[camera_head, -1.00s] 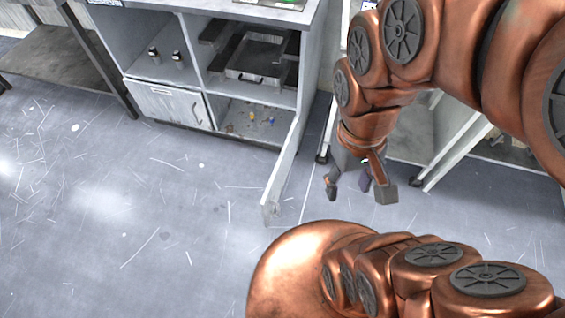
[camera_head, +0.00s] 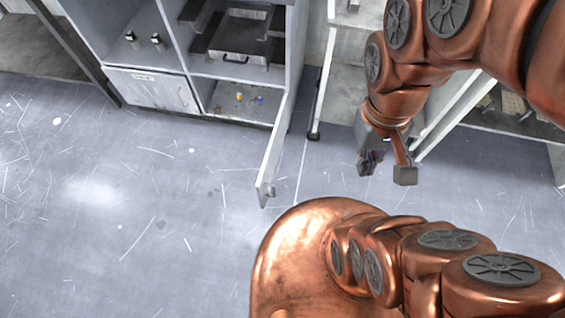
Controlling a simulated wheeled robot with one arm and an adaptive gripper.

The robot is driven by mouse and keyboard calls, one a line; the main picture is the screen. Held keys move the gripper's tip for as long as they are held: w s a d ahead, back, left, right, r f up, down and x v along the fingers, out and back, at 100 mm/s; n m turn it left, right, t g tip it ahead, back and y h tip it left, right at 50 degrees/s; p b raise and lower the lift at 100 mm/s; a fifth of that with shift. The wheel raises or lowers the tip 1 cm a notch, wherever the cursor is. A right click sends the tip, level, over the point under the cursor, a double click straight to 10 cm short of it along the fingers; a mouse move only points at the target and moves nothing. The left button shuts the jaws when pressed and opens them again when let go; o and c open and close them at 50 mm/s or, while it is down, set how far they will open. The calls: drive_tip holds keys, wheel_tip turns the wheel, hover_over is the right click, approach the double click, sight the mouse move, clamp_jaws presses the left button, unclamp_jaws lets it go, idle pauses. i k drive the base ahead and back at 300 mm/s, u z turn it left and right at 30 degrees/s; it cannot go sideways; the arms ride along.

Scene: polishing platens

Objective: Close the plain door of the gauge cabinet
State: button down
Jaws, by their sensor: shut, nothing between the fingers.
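The gauge cabinet (camera_head: 182,40) stands at the upper left. Its plain door (camera_head: 276,146) is swung wide open at the lower right compartment and sticks out over the floor, with a small handle near its free end. The lower compartment (camera_head: 226,108) behind it is open to view and holds a few small coloured items. My gripper (camera_head: 387,170) hangs to the right of the door, clear of it.
A labelled door (camera_head: 150,90) at the cabinet's lower left is shut. A pale rack (camera_head: 345,85) stands behind my arm on the right. A table leg (camera_head: 85,60) is at far left. The floor (camera_head: 130,200) left of the open door is clear.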

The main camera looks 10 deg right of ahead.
sight(263, 185)
drive_tip(key=z, duration=0.85)
drive_tip(key=k, duration=1.05)
drive_tip(key=u, duration=1.6)
drive_tip(key=i, duration=0.5)
drive_tip(key=z, duration=0.05)
